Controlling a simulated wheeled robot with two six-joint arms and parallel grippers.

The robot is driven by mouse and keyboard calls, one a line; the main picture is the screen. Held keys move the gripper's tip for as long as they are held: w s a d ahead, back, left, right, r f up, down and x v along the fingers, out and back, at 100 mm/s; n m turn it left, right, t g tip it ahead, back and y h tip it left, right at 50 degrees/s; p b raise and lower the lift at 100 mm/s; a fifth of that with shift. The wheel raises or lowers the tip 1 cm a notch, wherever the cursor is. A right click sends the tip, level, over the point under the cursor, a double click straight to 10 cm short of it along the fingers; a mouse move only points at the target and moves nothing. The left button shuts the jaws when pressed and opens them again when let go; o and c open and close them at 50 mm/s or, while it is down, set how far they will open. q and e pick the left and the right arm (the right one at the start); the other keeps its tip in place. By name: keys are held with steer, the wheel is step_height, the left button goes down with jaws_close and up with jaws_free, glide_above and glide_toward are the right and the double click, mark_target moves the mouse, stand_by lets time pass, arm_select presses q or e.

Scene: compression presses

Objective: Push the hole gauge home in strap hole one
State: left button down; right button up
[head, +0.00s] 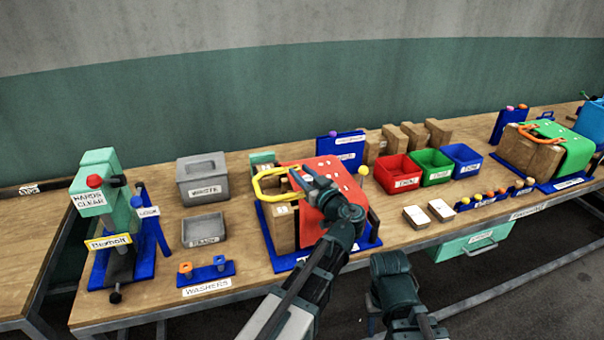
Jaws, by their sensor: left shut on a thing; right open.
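A red press cover (325,215) with small pale marks on top lies against wooden blocks (284,232) on a blue base (370,240). A yellow loop handle (264,182) is at its left. My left gripper (294,178) is over the cover's upper left, shut at the handle; its fingertips are partly hidden. A pin with a yellow ball head (363,171) stands up by the cover's right edge, perhaps the hole gauge; I cannot tell whether it sits in a hole. Strap hole one is not distinguishable. My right gripper (388,264) is open, low before the bench edge, its fingers unclear.
Red (398,172), green (431,167) and blue (462,160) bins stand right of the press. A grey waste box (203,180), a grey tray (204,230) and a washer stand (207,270) are left. A green press (570,145) stands far right.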

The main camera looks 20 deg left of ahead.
arm_select(q)
steer(key=shift+f+b, duration=1.45)
arm_select(e)
steer(key=shift+f, duration=1.45)
arm_select(q)
steer(key=shift+c, duration=2.2)
jaws_free()
steer(key=shift+s, duration=0.1)
